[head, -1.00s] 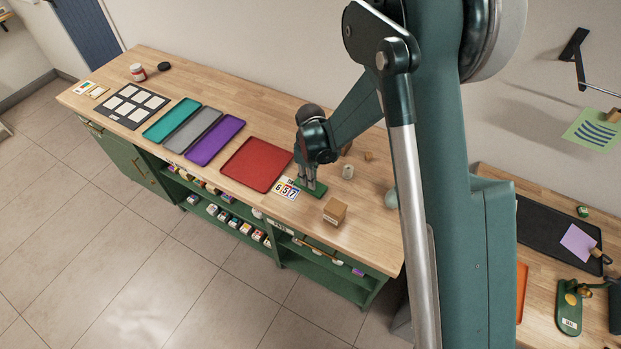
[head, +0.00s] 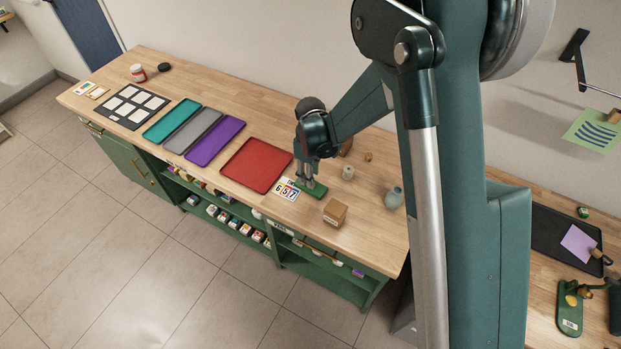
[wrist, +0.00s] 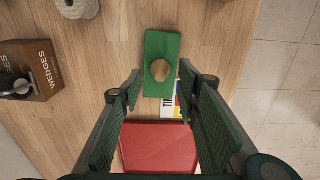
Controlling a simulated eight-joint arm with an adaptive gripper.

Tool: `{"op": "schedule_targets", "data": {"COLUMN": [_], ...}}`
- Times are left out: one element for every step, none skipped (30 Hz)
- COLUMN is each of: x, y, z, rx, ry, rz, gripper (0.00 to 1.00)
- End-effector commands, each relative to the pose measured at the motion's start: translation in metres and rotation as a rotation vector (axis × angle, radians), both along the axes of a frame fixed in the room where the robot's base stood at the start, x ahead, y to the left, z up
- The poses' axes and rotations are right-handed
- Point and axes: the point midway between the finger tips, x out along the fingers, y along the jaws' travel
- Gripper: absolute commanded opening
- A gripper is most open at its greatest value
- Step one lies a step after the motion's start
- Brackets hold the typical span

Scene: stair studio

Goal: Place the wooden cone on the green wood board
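The green wood board (head: 318,192) lies on the wooden counter, right of the red tray; it also shows in the wrist view (wrist: 161,42). A round wooden piece, which I take for the wooden cone (wrist: 160,70), is seen end-on over the board's middle in the wrist view. It appears to rest on the board, though contact is hard to judge from above. My gripper (wrist: 160,82) is open, one finger on either side of the cone with gaps visible. In the head view my gripper (head: 305,183) is low over the board, and the cone cannot be made out there.
A pale spool (head: 348,172) and grey-green vase (head: 394,197) stand to the right.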

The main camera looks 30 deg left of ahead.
Motion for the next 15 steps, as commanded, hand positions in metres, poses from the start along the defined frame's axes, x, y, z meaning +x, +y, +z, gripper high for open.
{"op": "schedule_targets", "data": {"x": [-0.001,0.0,0.0,0.0,-0.001,-0.001,-0.001,0.0,0.0,-0.001,-0.001,-0.001,0.0,0.0,-0.001], "y": [0.0,0.0,0.0,0.0,0.0,0.0,0.0,0.0,0.0,0.0,0.0,0.0,0.0,0.0,0.0], "z": [0.006,0.01,0.015,0.018,0.022,0.027,0.031,0.035,0.04,0.044,0.048,0.053,0.057,0.061,0.065], "rx": [0.0,0.0,0.0,0.0,0.0,0.0,0.0,0.0,0.0,0.0,0.0,0.0,0.0,0.0,0.0], "ry": [0.0,0.0,0.0,0.0,0.0,0.0,0.0,0.0,0.0,0.0,0.0,0.0,0.0,0.0,0.0], "rz": [0.0,0.0,0.0,0.0,0.0,0.0,0.0,0.0,0.0,0.0,0.0,0.0,0.0,0.0,0.0], "gripper": [0.33,0.33,0.33,0.33,0.33,0.33,0.33,0.33,0.33,0.33,0.33,0.33,0.33,0.33,0.33]}}
